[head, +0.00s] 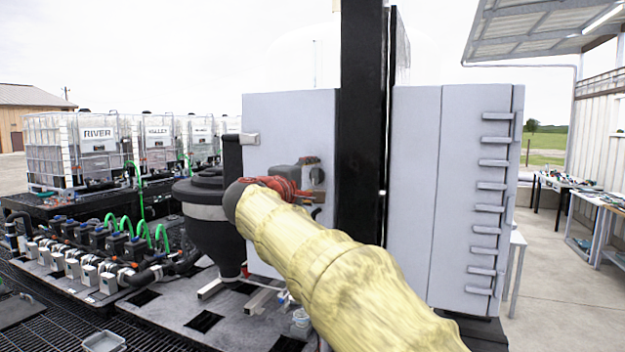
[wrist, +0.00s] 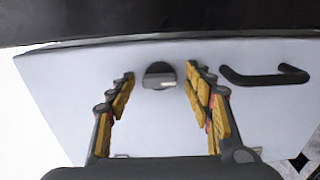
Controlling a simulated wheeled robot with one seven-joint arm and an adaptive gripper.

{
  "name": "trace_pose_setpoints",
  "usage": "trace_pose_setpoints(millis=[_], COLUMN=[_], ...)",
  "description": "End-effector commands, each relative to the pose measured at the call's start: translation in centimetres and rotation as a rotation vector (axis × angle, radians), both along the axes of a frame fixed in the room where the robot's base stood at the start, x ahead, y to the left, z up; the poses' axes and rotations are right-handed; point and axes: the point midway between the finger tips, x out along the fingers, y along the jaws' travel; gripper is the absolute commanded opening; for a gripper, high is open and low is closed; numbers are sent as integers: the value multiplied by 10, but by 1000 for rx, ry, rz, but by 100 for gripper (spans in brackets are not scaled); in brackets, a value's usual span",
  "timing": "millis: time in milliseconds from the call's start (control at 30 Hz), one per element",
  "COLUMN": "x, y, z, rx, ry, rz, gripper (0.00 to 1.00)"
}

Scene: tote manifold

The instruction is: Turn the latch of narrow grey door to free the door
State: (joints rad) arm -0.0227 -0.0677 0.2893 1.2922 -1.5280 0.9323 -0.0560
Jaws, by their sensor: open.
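The narrow grey door (head: 285,115) is a pale grey cabinet panel left of a black post in the head view, largely behind my arm. In the wrist view the door (wrist: 70,85) fills most of the picture. Its latch (wrist: 160,75) is a round dark knob with a lighter grey grip bar across it, lying roughly level. A black bar handle (wrist: 265,75) is to its right. My gripper (head: 308,180) is at the door face. In the wrist view its fingers are open, one on each side of the latch, with gaps showing on both sides.
A black post (head: 361,120) stands right of the door. Beyond it is a grey cabinet (head: 415,190) with several ledges. A black hopper (head: 210,225) stands at the left, near my wrist. Pipes and valves (head: 95,265) cover the skid farther left. Open concrete lies to the right.

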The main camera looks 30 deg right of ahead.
Motion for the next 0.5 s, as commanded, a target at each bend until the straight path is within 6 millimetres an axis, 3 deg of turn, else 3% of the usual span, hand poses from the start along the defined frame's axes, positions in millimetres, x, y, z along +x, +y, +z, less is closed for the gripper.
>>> trace_pose_setpoints(millis=[267, 500], x=[-6, -33], y=[9, 45], z=[1, 1], rx=[-1, -1], ry=[-1, -1], rz=[2, 5], gripper=[52, 52])
